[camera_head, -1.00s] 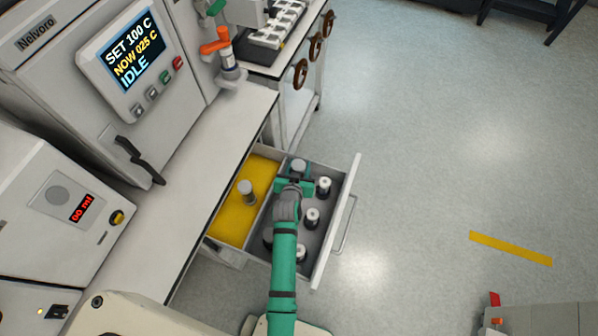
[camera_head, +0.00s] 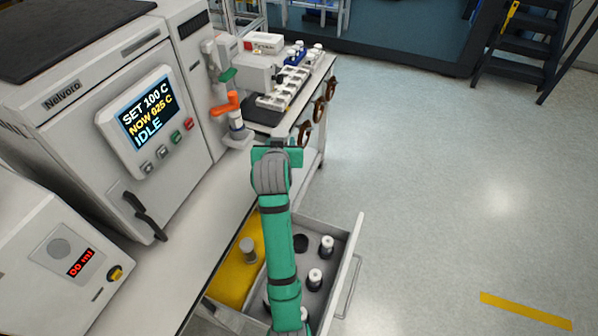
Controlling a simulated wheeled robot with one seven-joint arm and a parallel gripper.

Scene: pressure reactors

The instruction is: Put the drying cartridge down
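An open drawer (camera_head: 345,285) below the bench has a yellow compartment on the left and a grey one on the right. A grey-topped cartridge (camera_head: 248,250) stands in the yellow compartment. In the grey compartment stand white-topped dark cartridges, among them one at the far right (camera_head: 327,246) and one nearer (camera_head: 315,279); beside them is an empty dark round slot (camera_head: 300,243). My gripper (camera_head: 278,147) is raised above and beyond the drawer, by the bench's far end. My wrist hides its fingers, and I cannot see whether a cartridge is between them.
The Nelvoro oven (camera_head: 145,125) reads IDLE. An orange-handled valve fitting (camera_head: 236,120) stands just left of my gripper. The bench top (camera_head: 185,205) has free room; open floor lies right.

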